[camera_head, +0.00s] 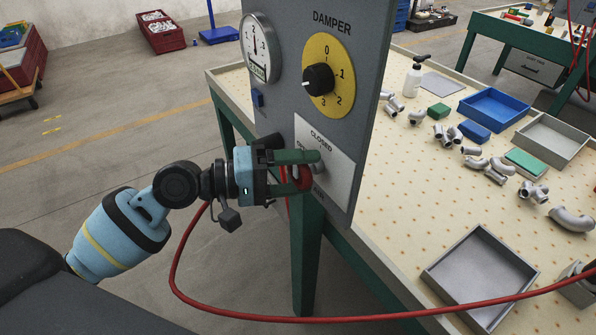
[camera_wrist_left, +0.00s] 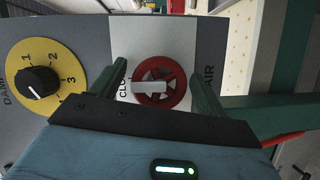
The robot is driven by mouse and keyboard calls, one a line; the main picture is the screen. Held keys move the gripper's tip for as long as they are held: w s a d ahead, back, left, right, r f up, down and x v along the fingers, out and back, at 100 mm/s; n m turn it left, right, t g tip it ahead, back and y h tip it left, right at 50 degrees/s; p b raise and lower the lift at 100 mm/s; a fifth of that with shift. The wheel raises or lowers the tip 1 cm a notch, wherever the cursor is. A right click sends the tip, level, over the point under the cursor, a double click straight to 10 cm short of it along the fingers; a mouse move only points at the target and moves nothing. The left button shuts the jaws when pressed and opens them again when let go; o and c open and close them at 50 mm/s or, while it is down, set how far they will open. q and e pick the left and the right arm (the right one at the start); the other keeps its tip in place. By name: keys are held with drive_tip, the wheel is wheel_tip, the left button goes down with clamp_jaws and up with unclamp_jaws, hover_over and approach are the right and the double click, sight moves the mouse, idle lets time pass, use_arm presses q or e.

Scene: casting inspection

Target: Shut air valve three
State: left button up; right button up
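A red spoked air valve wheel (camera_head: 304,179) with a grey bar is mounted on a white plate (camera_head: 341,166) on the grey panel. The plate reads CLOSED at the top; other lettering is partly hidden, and no valve number shows. In the left wrist view the wheel (camera_wrist_left: 176,94) sits between my fingers, and its bar extends from the centre towards the CLOSED lettering. My left gripper (camera_head: 314,169) is open, its green fingers either side of the wheel. It also shows in the left wrist view (camera_wrist_left: 160,72), with visible gaps to the wheel. My right gripper is out of view.
A yellow damper dial (camera_head: 327,48) with a black knob and a round gauge (camera_head: 260,48) are above the valve. A red hose (camera_head: 240,312) crosses below my arm. The bench behind holds pipe fittings, a blue tray (camera_head: 493,104) and grey trays (camera_head: 452,270).

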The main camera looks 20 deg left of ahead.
sight(295, 177)
use_arm(q)
drive_tip(key=shift+a, duration=0.1)
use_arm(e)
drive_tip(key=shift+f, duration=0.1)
use_arm(q)
drive_tip(key=shift+s+a+f, duration=0.15)
drive_tip(key=shift+a, duration=0.15)
drive_tip(key=b+v, duration=0.2)
drive_tip(key=v, duration=0.3)
drive_tip(key=shift+f, duration=0.1)
drive_tip(key=shift+s+a+r, duration=0.35)
drive_tip(key=shift+s+a, duration=0.2)
drive_tip(key=shift+a, duration=0.25)
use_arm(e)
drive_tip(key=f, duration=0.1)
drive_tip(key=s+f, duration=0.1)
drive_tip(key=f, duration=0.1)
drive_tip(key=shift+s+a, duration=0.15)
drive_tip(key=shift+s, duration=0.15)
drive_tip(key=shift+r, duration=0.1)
